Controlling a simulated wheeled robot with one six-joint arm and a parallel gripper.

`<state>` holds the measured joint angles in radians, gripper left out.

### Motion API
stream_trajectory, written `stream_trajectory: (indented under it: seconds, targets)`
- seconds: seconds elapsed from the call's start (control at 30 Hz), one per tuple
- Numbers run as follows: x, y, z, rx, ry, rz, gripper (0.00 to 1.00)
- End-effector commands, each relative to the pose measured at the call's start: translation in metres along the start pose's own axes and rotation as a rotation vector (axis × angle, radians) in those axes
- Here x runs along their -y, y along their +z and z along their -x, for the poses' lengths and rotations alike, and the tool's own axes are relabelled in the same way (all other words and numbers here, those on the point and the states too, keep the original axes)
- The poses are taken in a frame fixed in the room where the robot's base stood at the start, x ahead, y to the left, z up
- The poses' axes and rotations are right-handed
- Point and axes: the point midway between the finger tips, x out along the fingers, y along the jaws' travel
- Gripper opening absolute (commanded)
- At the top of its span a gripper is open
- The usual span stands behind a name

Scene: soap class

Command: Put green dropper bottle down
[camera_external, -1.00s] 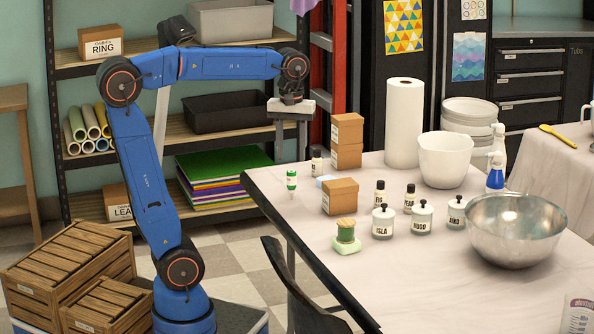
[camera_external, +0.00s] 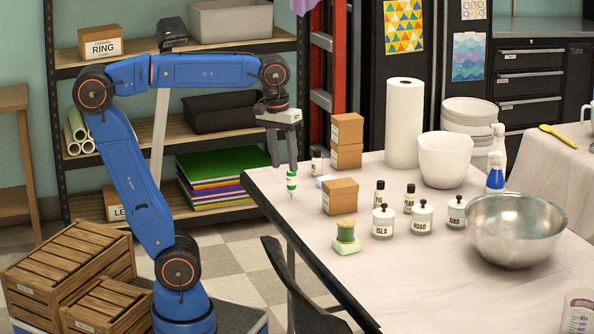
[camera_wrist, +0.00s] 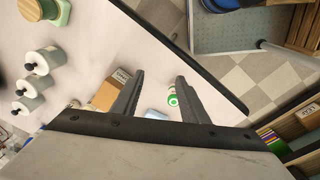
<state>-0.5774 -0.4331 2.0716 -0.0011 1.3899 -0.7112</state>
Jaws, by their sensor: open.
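On the white table (camera_external: 420,285), a cardboard box (camera_external: 340,196) and a dark-capped bottle (camera_external: 316,161) stand near the green bottle. Lidded jars (camera_external: 383,222), a green spool (camera_external: 345,231) and a metal bowl (camera_external: 515,229) stand farther right. The table's front is mostly clear.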

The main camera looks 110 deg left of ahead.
Motion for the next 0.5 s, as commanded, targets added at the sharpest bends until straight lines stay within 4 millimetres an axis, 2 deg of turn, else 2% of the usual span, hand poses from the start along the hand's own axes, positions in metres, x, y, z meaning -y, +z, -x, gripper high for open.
stream_trajectory:
  seconds: [0.03,0.1,0.3,0.5]
  targets:
    - [-0.004,0.017,-0.008,-0.012,0.017,-0.09,0.4]
    - [-0.007,0.037,-0.018,-0.029,0.04,-0.21,0.4]
    - [-0.012,0.091,-0.049,-0.085,0.107,-0.551,0.4]
    - [-0.006,0.141,-0.083,-0.147,0.175,-0.885,0.4]
